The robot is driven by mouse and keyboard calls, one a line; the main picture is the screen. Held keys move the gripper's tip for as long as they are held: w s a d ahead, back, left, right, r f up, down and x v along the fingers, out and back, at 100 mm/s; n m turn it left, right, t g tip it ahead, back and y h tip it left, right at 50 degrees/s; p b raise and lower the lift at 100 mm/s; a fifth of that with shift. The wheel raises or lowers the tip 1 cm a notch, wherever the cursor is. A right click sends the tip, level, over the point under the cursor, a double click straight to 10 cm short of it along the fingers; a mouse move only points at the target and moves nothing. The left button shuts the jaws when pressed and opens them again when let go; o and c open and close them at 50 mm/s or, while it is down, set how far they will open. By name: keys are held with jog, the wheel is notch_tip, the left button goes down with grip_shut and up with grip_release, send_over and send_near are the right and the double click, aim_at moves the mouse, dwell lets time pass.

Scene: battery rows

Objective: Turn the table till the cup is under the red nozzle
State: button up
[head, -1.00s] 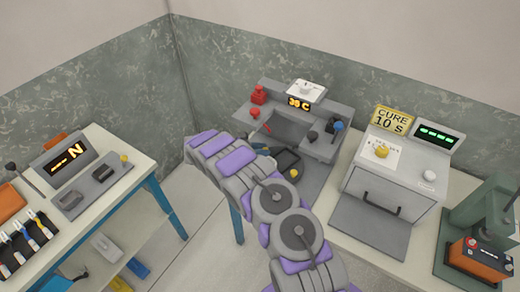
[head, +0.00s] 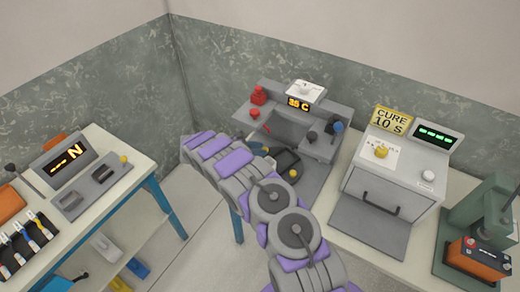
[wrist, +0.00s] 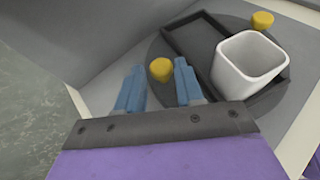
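In the wrist view a white square cup (wrist: 222,76) stands on a black rectangular tray (wrist: 187,42) on a dark round table (wrist: 158,45). A yellow knob (wrist: 160,69) sits at the table's near edge, and another yellow knob (wrist: 262,20) at its far side. My gripper (wrist: 159,66) is open, its two blue fingers apart with the near knob between or just beyond their tips; contact is unclear. In the head view the round table (head: 287,160) is partly hidden by my arm, and I cannot make out the cup. A red nozzle (head: 254,113) is on the station's left side.
A cure oven (head: 397,165) and a green press (head: 485,220) stand further right. A bench (head: 102,192) stands left, beyond open floor.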

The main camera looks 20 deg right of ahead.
jog(key=p+v, duration=0.2)
jog(key=v, duration=1.4)
jog(key=shift+a, duration=0.2)
jog(key=shift+c, duration=0.3)
